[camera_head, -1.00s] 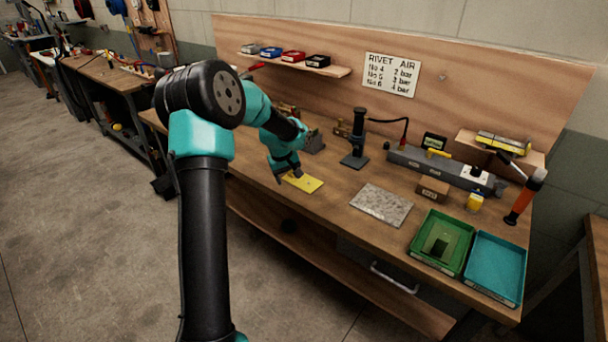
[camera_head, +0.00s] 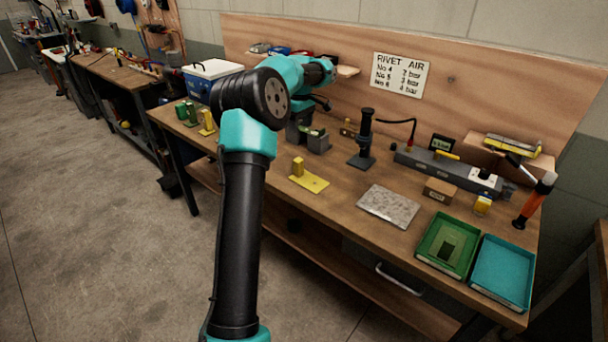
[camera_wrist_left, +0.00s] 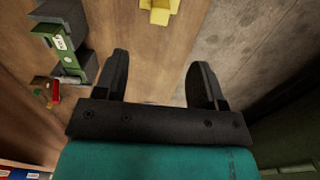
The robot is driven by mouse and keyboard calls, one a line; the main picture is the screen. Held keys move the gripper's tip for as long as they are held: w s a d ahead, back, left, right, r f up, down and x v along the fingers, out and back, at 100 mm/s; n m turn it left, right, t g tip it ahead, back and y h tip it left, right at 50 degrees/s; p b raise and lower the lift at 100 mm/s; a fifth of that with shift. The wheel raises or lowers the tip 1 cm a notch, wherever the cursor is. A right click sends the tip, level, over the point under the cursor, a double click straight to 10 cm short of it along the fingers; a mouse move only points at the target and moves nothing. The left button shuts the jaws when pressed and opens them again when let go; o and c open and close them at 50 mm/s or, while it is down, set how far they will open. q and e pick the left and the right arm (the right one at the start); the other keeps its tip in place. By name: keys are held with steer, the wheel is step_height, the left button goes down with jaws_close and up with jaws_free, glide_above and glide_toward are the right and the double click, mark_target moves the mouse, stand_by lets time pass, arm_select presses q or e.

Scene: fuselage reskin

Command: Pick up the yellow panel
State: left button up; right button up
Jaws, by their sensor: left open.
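The yellow panel (camera_head: 311,181) lies flat on the wooden bench, with a small upright yellow block at its left end. A yellow piece (camera_wrist_left: 159,9) shows at the top edge of the left wrist view, cut off by the frame. My left gripper (camera_head: 321,104) is behind and above the panel in the head view, apart from it, partly hidden by my own wrist. In the left wrist view its two fingers (camera_wrist_left: 160,68) are spread, with nothing between them. My right gripper is not in view.
A grey block with green parts (camera_head: 317,142) stands behind the panel, and a black stand (camera_head: 364,140) is to its right. A speckled grey plate (camera_head: 389,206), a green tray (camera_head: 425,253) and a teal tray (camera_head: 524,274) lie farther right. The bench left of the panel is mostly clear.

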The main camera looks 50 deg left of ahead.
mark_target(300, 161)
arm_select(q)
step_height(300, 161, down, 12)
steer(key=shift+f, duration=0.1)
stand_by(0.5)
steer(key=shift+f, duration=0.1)
steer(key=shift+f, duration=2.5)
steer(key=shift+c, duration=0.5)
steer(key=c, duration=1)
steer(key=shift+r, duration=0.1)
steer(key=shift+r, duration=1.7)
steer(key=s+d, duration=0.3)
steer(key=d, duration=0.1)
steer(key=s+d+r, duration=0.1)
steer(key=s+d, duration=0.6)
steer(key=d, duration=0.1)
steer(key=shift+s+d+r, duration=0.1)
steer(key=shift+s+r, duration=0.15)
